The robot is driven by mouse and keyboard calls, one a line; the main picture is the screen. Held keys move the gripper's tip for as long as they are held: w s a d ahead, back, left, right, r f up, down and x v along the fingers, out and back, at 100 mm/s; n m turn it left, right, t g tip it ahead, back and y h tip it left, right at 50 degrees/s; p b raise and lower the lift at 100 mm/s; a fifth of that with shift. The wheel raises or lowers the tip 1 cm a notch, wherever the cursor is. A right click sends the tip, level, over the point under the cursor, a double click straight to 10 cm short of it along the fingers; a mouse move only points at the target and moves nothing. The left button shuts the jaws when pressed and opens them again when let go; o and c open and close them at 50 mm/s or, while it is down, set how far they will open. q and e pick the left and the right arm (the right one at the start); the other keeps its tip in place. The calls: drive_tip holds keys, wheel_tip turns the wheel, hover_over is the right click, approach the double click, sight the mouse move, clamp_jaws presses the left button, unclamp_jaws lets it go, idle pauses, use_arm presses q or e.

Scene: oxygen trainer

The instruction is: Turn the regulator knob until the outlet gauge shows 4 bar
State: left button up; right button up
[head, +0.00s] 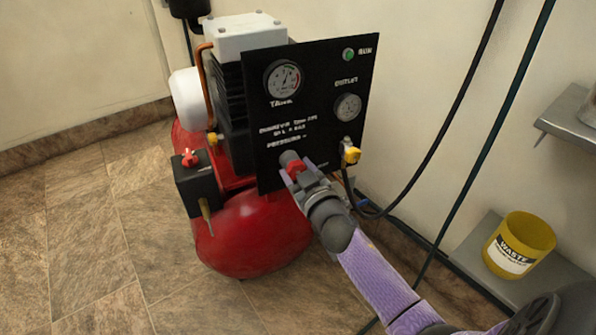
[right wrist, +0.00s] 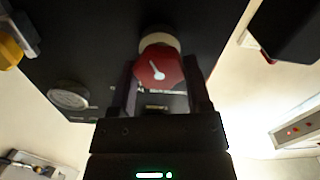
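The red regulator knob (head: 296,167) sits low on the black panel (head: 268,125) of the compressor. My right gripper (head: 298,165) is at the knob. In the right wrist view the knob (right wrist: 158,70) lies between the two fingers of my right gripper (right wrist: 160,80), with no clear gap on either side. A white pointer mark shows on its face. The outlet gauge (head: 348,107) is at the panel's right; its needle is too small to read. It also shows in the right wrist view (right wrist: 69,95), blurred. My left gripper is not in view.
The tank gauge (head: 284,78) and a green lamp (head: 348,55) are higher on the panel. A yellow fitting (head: 351,155) is right of the knob. The red tank (head: 255,235) stands below. Black hoses hang at right, near a yellow waste bin (head: 519,243).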

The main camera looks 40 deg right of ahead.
drive_tip(key=c, duration=0.6)
drive_tip(key=shift+n, duration=0.3)
drive_tip(key=shift+n+p, duration=0.3)
drive_tip(key=shift+n, duration=1.1)
drive_tip(key=o, duration=1.3)
